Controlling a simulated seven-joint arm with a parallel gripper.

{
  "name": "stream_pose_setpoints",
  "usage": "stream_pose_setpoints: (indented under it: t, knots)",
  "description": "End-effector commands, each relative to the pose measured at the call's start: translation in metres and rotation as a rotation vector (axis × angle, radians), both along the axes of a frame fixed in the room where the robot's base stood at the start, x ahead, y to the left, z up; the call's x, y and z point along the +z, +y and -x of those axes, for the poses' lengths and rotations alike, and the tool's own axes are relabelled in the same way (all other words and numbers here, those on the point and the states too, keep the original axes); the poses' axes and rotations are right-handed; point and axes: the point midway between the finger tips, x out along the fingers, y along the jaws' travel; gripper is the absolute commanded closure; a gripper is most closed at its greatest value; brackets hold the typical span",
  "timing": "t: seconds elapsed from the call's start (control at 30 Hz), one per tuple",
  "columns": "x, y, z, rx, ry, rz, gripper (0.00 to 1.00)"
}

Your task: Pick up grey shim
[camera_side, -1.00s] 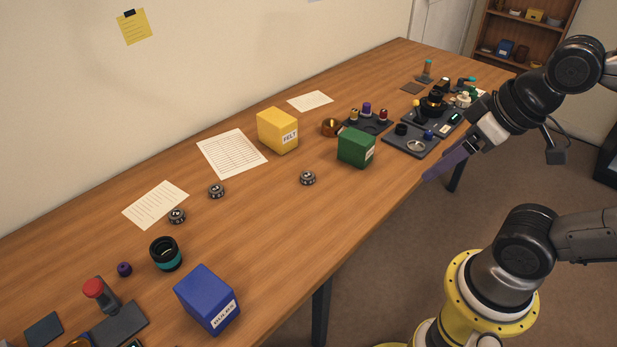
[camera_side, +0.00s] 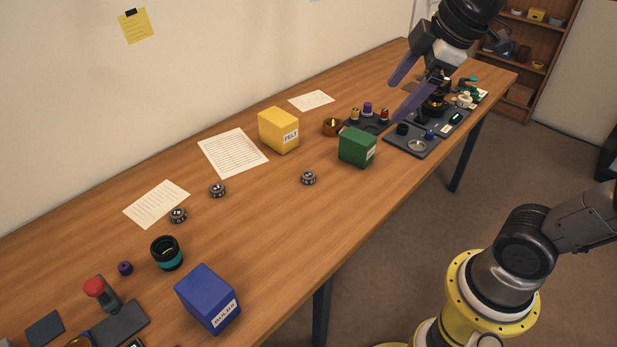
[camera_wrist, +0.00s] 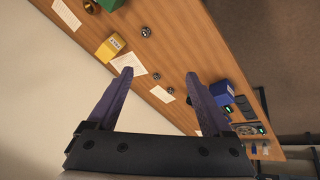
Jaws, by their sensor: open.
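No part is plainly marked as the grey shim. Three small round dark-grey pieces lie apart on the table: one (camera_side: 308,178) in the middle, one (camera_side: 217,190) left of it, one (camera_side: 178,215) at the edge of a paper. I cannot tell whether any is the shim. A pale metal ring (camera_side: 417,146) lies on a dark tray (camera_side: 403,148) at the right. My gripper (camera_side: 393,103), with purple fingers, is open and empty above the far part of the table. In the wrist view, its fingers (camera_wrist: 159,73) are spread, with a round piece (camera_wrist: 146,31) beyond them.
A yellow FELT box (camera_side: 278,130), a green box (camera_side: 357,147) and a blue box (camera_side: 207,298) stand on the table. A black-and-teal lens barrel (camera_side: 166,253) and a red-topped press (camera_side: 97,290) are at the near left. The middle front is mostly clear.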

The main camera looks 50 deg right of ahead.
Motion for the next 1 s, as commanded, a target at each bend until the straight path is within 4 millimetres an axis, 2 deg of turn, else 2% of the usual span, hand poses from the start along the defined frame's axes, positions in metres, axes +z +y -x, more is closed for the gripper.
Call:
stream_pose_setpoints:
  t: [0.03,0.17,0.27,0.37,0.47,0.6,0.7,0.8,1.0]
  knots:
    - [0.001,-0.001,-0.021,0.049,0.026,0.025,0.16]
    - [-0.003,-0.005,-0.073,0.183,0.086,0.088,0.16]
    - [-0.016,-0.009,-0.112,0.273,0.136,0.122,0.16]
    - [-0.036,-0.013,-0.149,0.348,0.187,0.144,0.16]
    - [-0.065,-0.018,-0.182,0.408,0.243,0.153,0.16]
    - [-0.114,-0.025,-0.219,0.448,0.321,0.145,0.16]
    - [-0.148,-0.029,-0.234,0.445,0.373,0.129,0.16]
    - [-0.176,-0.032,-0.238,0.444,0.419,0.114,0.16]
    - [-0.206,-0.033,-0.235,0.442,0.466,0.099,0.16]
